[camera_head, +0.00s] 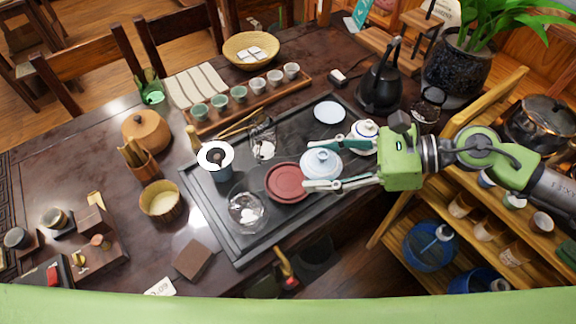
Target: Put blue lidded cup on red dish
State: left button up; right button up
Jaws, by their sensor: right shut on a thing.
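The light blue lidded cup (321,161) is between the fingers of my right gripper (322,164), which is shut on it. Its domed lid with a small knob faces up and the cup looks upright. The red dish (285,183) lies on the dark tea tray, just left of and nearer than the cup. The cup's left side meets or overlaps the dish's right edge in the picture; I cannot tell its height above the tray. The cup's underside is hidden. My left gripper is not in view.
The dark tea tray (222,226) also bears a glass bowl (246,208), a dark cup with a white top (216,157), a white lidded pot (364,134) and a pale saucer (328,112). A black kettle (381,88) stands behind. Wooden shelves are at right.

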jog(key=w+a+f, duration=0.2)
jog(key=w+a+f+p, duration=0.1)
jog(key=w+a+f, duration=0.3)
jog(key=f, duration=0.1)
jog(key=shift+f, duration=0.1)
notch_tip(320, 180, down, 3)
jog(key=shift+w+p, duration=0.1)
jog(key=shift+p, duration=0.5)
jog(key=shift+f, duration=0.2)
jog(key=shift+f+b, duration=0.25)
jog(key=shift+b, duration=0.05)
jog(key=o, duration=1.2)
jog(key=shift+c, duration=0.2)
